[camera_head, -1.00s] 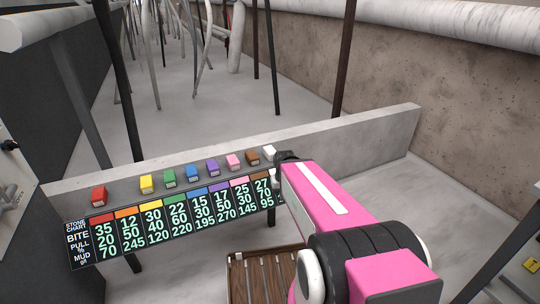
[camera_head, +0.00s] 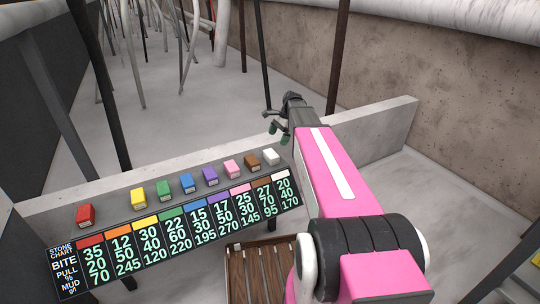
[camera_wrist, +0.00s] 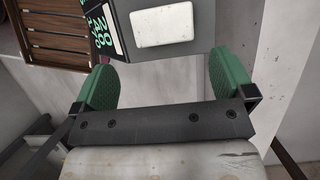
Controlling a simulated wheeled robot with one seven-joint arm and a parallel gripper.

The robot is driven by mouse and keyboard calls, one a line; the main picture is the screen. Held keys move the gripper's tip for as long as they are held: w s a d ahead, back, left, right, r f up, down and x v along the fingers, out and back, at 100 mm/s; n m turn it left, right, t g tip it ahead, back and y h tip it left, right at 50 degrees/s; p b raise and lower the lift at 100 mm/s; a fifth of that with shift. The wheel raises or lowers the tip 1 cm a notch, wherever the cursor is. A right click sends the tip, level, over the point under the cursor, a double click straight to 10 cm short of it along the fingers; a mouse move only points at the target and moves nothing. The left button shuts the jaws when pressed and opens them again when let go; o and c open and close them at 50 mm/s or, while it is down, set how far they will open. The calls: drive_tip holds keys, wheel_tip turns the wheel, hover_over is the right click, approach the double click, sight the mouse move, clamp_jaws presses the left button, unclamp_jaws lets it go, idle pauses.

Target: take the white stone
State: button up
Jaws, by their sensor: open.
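The white stone (camera_head: 271,157) sits at the right end of a row of coloured stones on the grey slab (camera_head: 330,140). In the wrist view the white stone (camera_wrist: 162,24) lies flat ahead of the fingers, near the top of the picture. My gripper (camera_head: 278,132) is above and just beyond the white stone in the head view, apart from it. Its two green fingers (camera_wrist: 160,80) are spread wide with nothing between them.
A brown stone (camera_head: 251,160) lies close to the left of the white one, with pink, purple, blue, green, yellow and red stones further left. A number chart (camera_head: 175,235) hangs on the slab's front. A slatted wooden crate (camera_head: 232,262) stands below. The slab's right end is clear.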

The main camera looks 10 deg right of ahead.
sight(272, 153)
drive_tip(key=x, duration=1)
drive_tip(key=shift+w+f, duration=0.15)
drive_tip(key=shift+f, duration=0.2)
drive_tip(key=c, duration=0.8)
